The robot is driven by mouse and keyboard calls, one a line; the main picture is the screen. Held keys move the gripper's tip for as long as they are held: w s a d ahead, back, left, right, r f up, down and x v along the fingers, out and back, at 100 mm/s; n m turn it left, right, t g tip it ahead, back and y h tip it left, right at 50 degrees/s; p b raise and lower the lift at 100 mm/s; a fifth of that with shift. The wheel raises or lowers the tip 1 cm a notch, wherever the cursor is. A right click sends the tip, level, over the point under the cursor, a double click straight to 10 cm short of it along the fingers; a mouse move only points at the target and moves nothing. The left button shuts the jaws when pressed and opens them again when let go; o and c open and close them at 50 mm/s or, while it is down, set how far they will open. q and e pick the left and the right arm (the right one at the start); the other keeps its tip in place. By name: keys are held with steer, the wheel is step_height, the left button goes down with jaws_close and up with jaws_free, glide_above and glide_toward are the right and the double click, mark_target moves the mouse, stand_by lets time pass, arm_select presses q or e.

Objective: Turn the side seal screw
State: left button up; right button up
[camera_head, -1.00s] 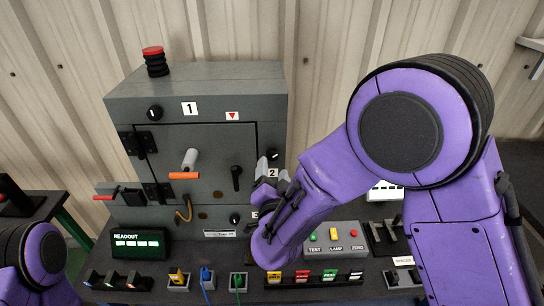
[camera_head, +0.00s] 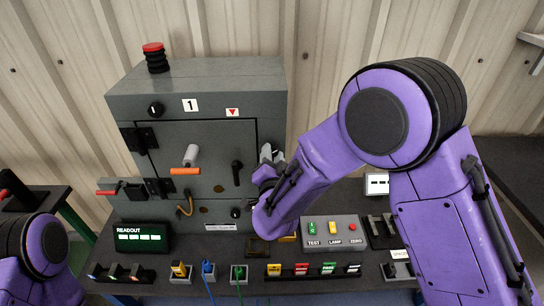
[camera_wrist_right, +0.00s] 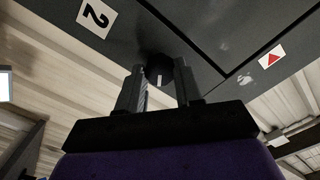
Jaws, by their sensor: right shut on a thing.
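The side seal screw (camera_wrist_right: 160,71) is a round black knob with a white mark, on the grey enclosure's (camera_head: 195,72) side wall. It shows in the right wrist view between my right gripper's (camera_wrist_right: 159,86) two fingers, which are shut on it. In the head view my right gripper (camera_head: 272,155) is at the enclosure's right side and hides the screw. The white label "2" (camera_wrist_right: 95,18) shows beside the screw in the wrist view. Part of my left arm shows at the lower left of the head view, but its gripper is out of view.
The enclosure's door (camera_head: 205,160) is shut, with handles and a knob on its front. A readout box (camera_head: 141,238), a button box (camera_head: 312,230) and several small coloured connectors stand on the dark bench around it. A corrugated wall rises close behind.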

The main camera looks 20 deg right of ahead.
steer(key=m+b, duration=0.5)
steer(key=m, duration=0.1)
steer(key=shift+f, duration=0.2)
steer(key=shift+r+m+b, duration=0.15)
steer(key=shift+m+b, duration=1.45)
steer(key=shift+m, duration=0.7)
steer(key=o, duration=1)
